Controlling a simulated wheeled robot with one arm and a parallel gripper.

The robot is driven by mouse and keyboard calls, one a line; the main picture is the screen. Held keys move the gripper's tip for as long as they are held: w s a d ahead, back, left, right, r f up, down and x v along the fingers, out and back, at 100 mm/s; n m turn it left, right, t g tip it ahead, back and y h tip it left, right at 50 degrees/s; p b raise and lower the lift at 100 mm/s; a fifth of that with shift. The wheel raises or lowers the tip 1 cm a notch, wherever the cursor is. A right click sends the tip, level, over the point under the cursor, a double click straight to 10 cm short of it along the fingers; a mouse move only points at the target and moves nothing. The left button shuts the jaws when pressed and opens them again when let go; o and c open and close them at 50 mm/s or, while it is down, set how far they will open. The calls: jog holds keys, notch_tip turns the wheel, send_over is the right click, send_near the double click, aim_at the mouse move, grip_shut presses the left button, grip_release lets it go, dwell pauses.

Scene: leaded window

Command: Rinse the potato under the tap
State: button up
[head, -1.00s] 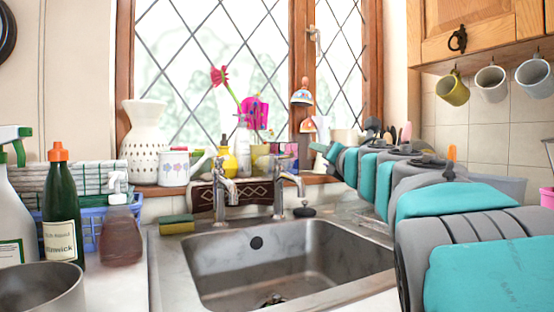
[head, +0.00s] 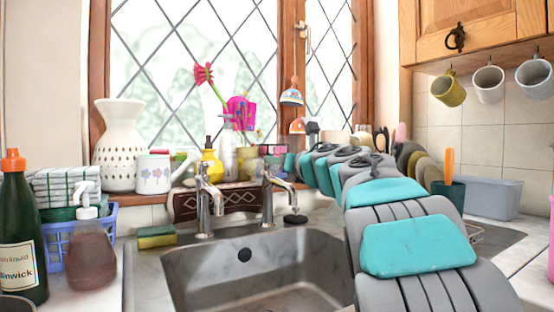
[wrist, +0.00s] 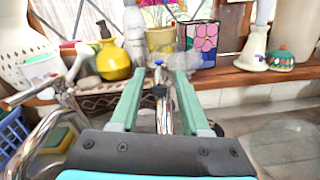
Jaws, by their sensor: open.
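No potato can be made out in either view. The right tap (head: 268,195) and the left tap (head: 205,205) stand upright behind the metal sink (head: 185,280); no water stream shows. My gripper (wrist: 160,80) is open. In the wrist view its two green fingers lie on either side of the right tap (wrist: 162,110), which has a blue mark on top; I cannot tell whether they touch it. In the head view my gripper's end (head: 291,162) is small, close to the right tap's top. The sink's visible floor looks bare; my arm covers its right part.
A sponge (head: 157,237), a soap bottle (head: 91,255) and a green bottle (head: 20,240) stand left of the sink. Mugs (head: 488,84) hang at the upper right.

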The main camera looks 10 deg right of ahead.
jog(key=shift+w+a, duration=0.15)
jog(key=shift+w, duration=0.35)
jog(key=shift+c, duration=0.3)
grip_shut()
dwell(0.8)
